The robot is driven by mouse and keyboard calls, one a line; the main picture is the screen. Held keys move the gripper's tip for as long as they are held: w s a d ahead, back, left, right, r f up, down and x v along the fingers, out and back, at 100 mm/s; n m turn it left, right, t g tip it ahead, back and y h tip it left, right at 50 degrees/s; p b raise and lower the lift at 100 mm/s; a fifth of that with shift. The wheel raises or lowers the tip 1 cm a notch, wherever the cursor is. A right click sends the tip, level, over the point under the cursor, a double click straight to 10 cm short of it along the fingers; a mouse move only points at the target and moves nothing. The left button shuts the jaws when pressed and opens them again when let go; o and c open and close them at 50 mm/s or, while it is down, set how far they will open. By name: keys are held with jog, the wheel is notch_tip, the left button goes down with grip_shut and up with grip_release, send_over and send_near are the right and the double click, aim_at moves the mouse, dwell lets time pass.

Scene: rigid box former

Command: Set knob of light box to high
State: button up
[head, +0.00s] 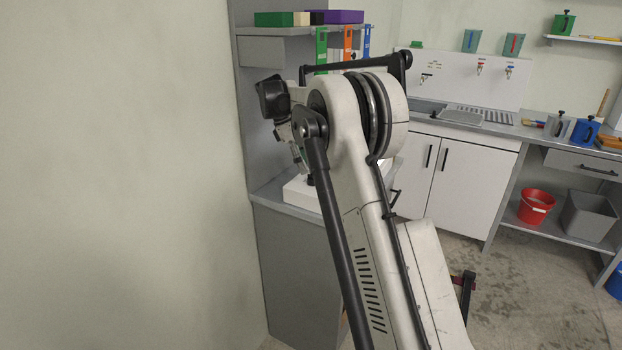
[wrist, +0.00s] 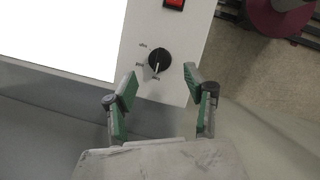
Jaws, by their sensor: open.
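The light box (wrist: 183,35) shows in the wrist view with its bright white lit panel (wrist: 60,35) on the left and a grey control strip on the right. A round black knob (wrist: 159,60) sits on the strip, with a pale pointer line pointing down. In the head view the light box (head: 303,195) is a white box on the counter, mostly hidden behind my arm.
A red switch (wrist: 174,3) sits above the knob on the strip. A dark red round object (wrist: 275,18) lies beyond the box at the upper right. In the head view, a shelf with coloured boxes (head: 337,17) is above the counter and a wall is close on the left.

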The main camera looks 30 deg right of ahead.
aim_at(312, 175)
jog(key=shift+x, duration=2.6)
jog(key=shift+c, duration=0.3)
jog(key=c, duration=1.1)
jog(key=shift+o, duration=0.2)
jog(key=shift+m, duration=0.3)
jog(key=m+g+y, duration=0.1)
jog(key=m, duration=0.1)
jog(key=shift+w+d+r+m+p, duration=0.1)
jog(key=shift+m+p, duration=0.2)
jog(key=shift+m, duration=0.1)
jog(key=m+y+p, duration=0.1)
jog(key=m, duration=0.2)
jog(key=shift+d+m+g, duration=0.1)
jog(key=shift+m+g, duration=0.2)
jog(key=shift+g, duration=0.1)
jog(key=m+y, duration=0.1)
jog(key=m, duration=0.2)
jog(key=m+y+p, duration=0.1)
jog(key=m, duration=0.2)
jog(key=shift+d+y, duration=0.1)
jog(key=shift+y, duration=0.3)
jog(key=shift+m, duration=0.3)
